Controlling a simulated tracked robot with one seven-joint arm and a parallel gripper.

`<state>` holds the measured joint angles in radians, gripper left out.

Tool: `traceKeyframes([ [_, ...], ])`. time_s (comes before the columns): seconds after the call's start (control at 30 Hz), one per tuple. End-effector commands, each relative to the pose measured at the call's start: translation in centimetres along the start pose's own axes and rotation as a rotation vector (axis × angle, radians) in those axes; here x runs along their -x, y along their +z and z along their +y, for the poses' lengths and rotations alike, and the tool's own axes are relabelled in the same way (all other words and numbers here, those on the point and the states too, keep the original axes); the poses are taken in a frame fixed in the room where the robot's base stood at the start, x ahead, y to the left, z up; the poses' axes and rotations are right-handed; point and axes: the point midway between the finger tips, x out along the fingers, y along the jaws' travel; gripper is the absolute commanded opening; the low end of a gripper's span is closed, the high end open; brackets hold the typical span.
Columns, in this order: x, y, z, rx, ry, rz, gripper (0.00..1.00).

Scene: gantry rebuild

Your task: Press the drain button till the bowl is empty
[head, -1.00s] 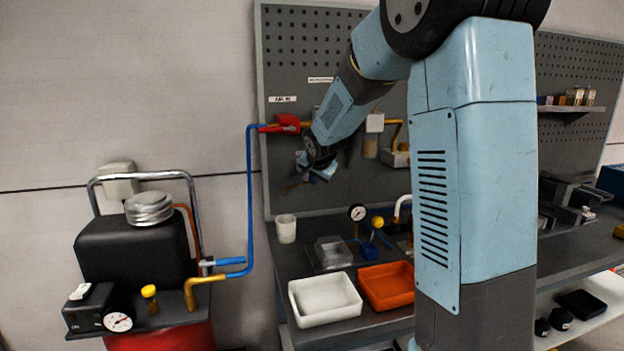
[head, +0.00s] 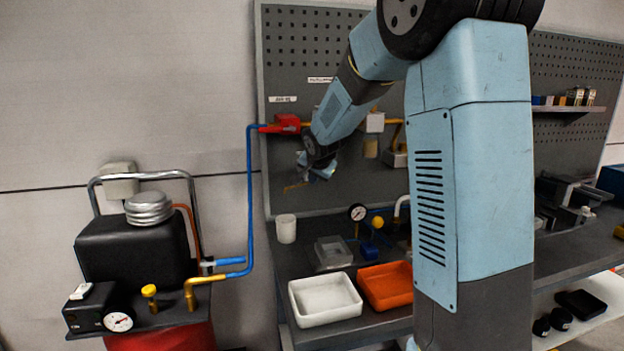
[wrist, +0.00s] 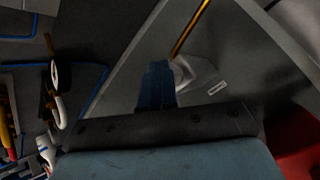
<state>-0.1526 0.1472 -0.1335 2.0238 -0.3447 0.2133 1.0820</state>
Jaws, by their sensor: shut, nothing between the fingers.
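In the head view a filter with a pale block on top and an amber bowl (head: 370,147) hangs on the grey pegboard, just right of my forearm. I cannot make out the drain button or the level in the bowl. My gripper (head: 298,184) is small and dark in the head view, in front of the pegboard, left of and lower than the bowl. In the wrist view my gripper (wrist: 157,64) is shut, its blue fingers together and empty. A pale rounded part (wrist: 195,72) shows just beyond the fingertips; I cannot tell what it is or whether they touch it.
A red valve (head: 287,124) with a blue pipe (head: 249,190) sits left of my forearm. Below are a white cup (head: 286,229), a white tray (head: 325,300), an orange tray (head: 388,285) and a gauge (head: 357,212). A compressor (head: 135,250) stands left.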

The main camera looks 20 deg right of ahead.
Motion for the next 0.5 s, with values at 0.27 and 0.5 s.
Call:
traceKeyframes([
  [0.27,0.8,0.5,0.5,0.0,-0.001,0.0,0.0],
  [0.5,1.2,0.9,0.9,-0.001,0.0,0.0,0.0],
])
